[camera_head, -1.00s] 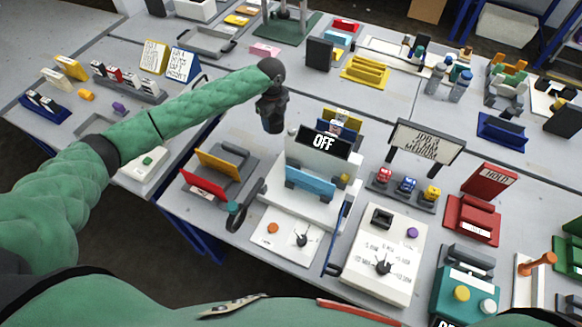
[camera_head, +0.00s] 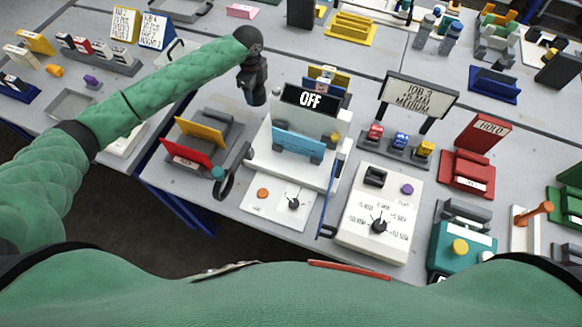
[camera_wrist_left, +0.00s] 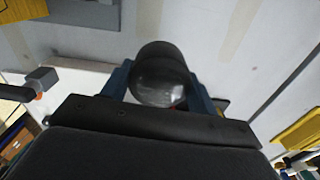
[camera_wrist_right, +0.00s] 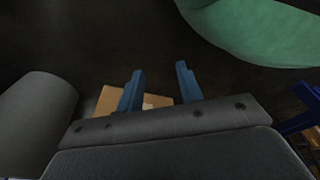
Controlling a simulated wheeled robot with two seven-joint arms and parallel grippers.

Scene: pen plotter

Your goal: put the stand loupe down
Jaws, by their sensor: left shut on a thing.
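The stand loupe (camera_wrist_left: 160,68) is a dark, glossy cylinder in the left wrist view. It sits between the two blue fingers of my left gripper (camera_wrist_left: 160,88), which is shut on it. In the head view my left gripper (camera_head: 255,98) points down, left of and behind the white plotter with the OFF display (camera_head: 311,101). The loupe cannot be made out there, and its height over the table is unclear. My right gripper (camera_wrist_right: 159,82) shows only in the right wrist view, its blue fingers apart with nothing between them.
A grey tray with red and yellow panels (camera_head: 187,156) stands in front of the left gripper. A brown box (camera_wrist_right: 105,101) shows below the right gripper.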

